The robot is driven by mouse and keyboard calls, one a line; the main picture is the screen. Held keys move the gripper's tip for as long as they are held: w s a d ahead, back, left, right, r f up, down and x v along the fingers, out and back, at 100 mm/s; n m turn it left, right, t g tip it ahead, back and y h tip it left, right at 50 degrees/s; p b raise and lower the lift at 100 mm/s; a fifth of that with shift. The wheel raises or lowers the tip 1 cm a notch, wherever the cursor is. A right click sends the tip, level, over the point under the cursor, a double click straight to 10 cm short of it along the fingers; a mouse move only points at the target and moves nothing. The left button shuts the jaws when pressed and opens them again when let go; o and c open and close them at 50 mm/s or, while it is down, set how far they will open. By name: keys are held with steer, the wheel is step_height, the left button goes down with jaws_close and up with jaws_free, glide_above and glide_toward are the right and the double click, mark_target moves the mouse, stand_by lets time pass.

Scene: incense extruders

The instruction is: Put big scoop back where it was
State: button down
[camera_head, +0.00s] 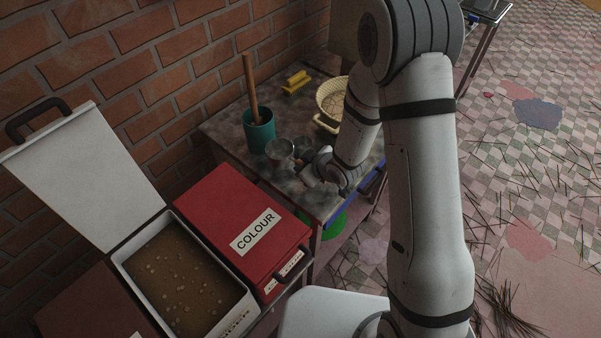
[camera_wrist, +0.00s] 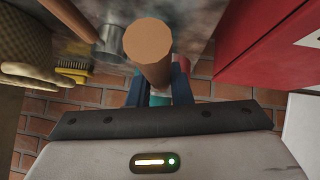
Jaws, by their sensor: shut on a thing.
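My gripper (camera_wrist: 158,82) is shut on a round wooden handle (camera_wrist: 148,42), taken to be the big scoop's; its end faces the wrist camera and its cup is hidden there. In the head view my gripper (camera_head: 313,177) is low over the table beside two metal cups. The larger, nearer cup (camera_head: 279,151) appears to be the big scoop's; whether it touches the table is unclear. The other metal cup (camera_head: 302,145) is just behind it, and in the wrist view a metal cup (camera_wrist: 108,42) has its own wooden handle (camera_wrist: 68,14).
A teal pot (camera_head: 258,133) with an upright wooden stick stands left of the scoops. A yellow brush (camera_head: 295,80) and a woven basket (camera_head: 331,97) lie farther back on the table (camera_head: 225,128). A red COLOUR box (camera_head: 240,225) and an open powder bin (camera_head: 180,270) stand nearer.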

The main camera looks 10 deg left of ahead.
steer(key=shift+f, duration=2.15)
steer(key=c, duration=1.3)
jaws_free()
steer(key=shift+f+p, duration=0.15)
steer(key=shift+p, duration=0.3)
